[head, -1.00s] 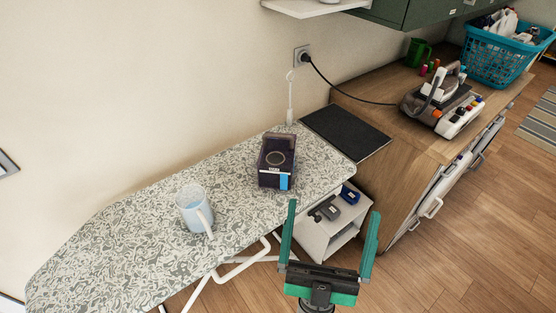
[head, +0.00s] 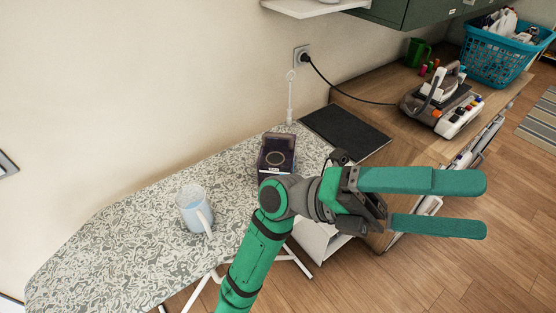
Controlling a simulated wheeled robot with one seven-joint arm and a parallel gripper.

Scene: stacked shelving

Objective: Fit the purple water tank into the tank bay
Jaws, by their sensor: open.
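The purple water tank (head: 277,151) stands on the patterned ironing board (head: 130,240), near its right end. It is dark and translucent, with a round ring on top. Its lower front is hidden behind my arm. My gripper (head: 484,206) is open and empty, in front of the wooden counter's cabinet and pointing right. A steam iron station (head: 440,100) with an iron on it sits on the counter. I cannot tell from here where its tank bay is.
The wooden counter (head: 385,80) carries a dark mat (head: 345,133), a green mug (head: 417,52) and a teal laundry basket (head: 497,52). A black cord runs from the wall socket (head: 303,56) to the station.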

